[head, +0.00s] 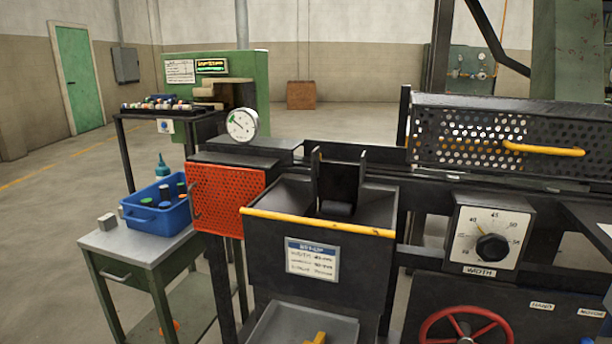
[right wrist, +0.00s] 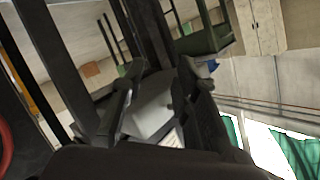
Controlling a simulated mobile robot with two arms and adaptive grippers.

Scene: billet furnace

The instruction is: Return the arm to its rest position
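Neither of my arms or grippers can be made out in the head view. In the right wrist view my right gripper (right wrist: 156,88) shows with its two dark fingers spread apart. A pale grey surface (right wrist: 152,114) shows in the gap between them and seems to lie beyond the fingers; I cannot tell what it is. My left gripper is in neither view.
The black furnace feed hopper (head: 325,235) with its yellow edge stands ahead, a grey tray (head: 300,328) below it. A width dial (head: 491,245) and red handwheel (head: 466,325) are right. A side table (head: 138,246) holds a blue bin (head: 157,218).

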